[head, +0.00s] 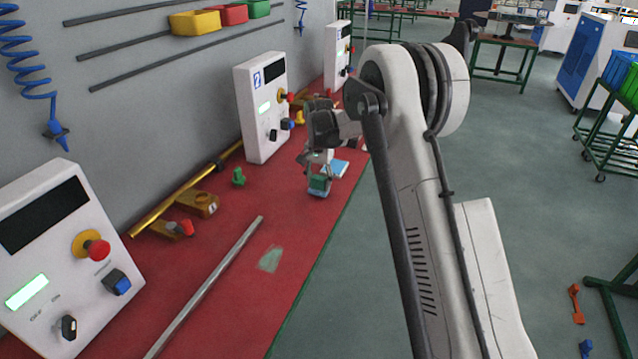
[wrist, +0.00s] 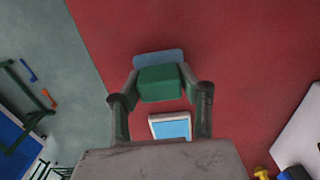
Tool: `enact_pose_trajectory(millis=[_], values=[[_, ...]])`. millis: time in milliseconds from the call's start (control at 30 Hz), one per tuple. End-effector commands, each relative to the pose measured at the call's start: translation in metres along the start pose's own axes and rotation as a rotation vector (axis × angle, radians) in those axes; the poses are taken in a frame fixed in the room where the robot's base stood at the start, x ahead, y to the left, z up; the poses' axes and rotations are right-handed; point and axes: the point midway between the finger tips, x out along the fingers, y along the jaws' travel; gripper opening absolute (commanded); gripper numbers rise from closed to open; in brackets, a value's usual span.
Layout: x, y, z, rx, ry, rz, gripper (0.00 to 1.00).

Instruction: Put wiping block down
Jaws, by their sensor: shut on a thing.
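The wiping block (head: 319,186) is a green block with a blue pad along one side. My gripper (head: 319,176) is shut on it, with a finger on either side. The wrist view shows the green body of the wiping block (wrist: 160,84) between the fingertips of my gripper (wrist: 161,93). The block is over the red bench top (head: 215,240), near its right edge. I cannot tell whether it touches the bench.
A small panel with a light blue face (wrist: 171,127) lies on the bench close to the block. A green piece (head: 238,177), a brass fitting (head: 198,203), a metal rod (head: 210,285) and a pale green patch (head: 270,260) are nearby. White control boxes (head: 262,105) line the wall.

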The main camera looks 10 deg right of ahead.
Motion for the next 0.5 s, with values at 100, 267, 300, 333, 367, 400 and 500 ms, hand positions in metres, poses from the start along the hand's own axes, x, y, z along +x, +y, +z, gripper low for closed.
enact_pose_trajectory(millis=[100, 267, 300, 333, 367, 400, 500], values=[[0.0057, -0.0001, 0.0001, 0.0, 0.0, 0.0, 0.03], [0.0054, -0.0002, 0.0002, 0.0, 0.0, 0.0, 0.03], [0.006, -0.0002, 0.0002, 0.0, 0.0, 0.0, 0.03], [0.0068, -0.0002, 0.0002, 0.0, 0.0, 0.0, 0.03], [0.0078, -0.0002, 0.0002, 0.0, 0.0, 0.0, 0.03], [0.0091, -0.0002, 0.0002, 0.0, 0.0, 0.0, 0.03], [0.0086, -0.0002, 0.0002, 0.0, 0.0, 0.0, 0.45]])
